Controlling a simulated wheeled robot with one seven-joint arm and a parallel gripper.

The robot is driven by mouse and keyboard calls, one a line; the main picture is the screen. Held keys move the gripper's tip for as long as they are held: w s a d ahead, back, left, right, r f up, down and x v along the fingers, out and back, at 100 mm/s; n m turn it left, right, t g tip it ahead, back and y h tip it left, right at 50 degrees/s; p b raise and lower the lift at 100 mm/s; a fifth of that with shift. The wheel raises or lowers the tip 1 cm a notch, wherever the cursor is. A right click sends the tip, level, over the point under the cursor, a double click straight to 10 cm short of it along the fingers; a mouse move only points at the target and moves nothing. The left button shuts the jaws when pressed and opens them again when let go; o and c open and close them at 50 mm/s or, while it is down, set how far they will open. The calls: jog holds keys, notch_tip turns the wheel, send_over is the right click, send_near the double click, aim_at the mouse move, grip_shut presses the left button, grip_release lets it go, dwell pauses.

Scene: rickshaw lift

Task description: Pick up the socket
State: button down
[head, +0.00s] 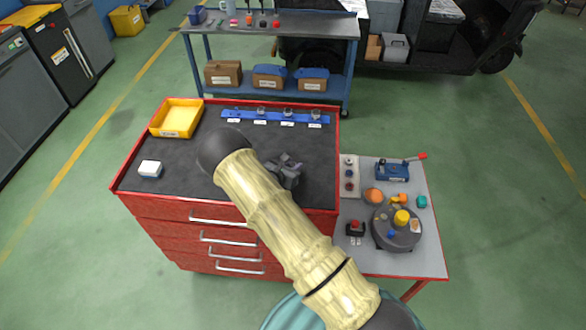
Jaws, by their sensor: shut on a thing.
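My gripper (287,165) is a dark grey shape over the black top of the red tool cabinet, partly covered by my own pale arm. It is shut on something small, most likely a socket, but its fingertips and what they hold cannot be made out. A blue rail (275,117) lies along the cabinet's back edge, apart from my gripper in the picture. Small metal sockets (289,113) stand along the rail, with white labels in front of them.
A yellow tray (178,134) sits at the cabinet's back left. A small white-topped box (150,167) lies at the left. A grey side table (424,261) at the right is crowded with a blue vise (392,173) and a round dark turntable (384,239). The black top between tray and rail is clear.

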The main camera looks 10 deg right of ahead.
aim_at(292, 164)
notch_tip(292, 164, up, 9)
jog(key=shift+f+b, duration=0.1)
jog(key=shift+b, duration=1.1)
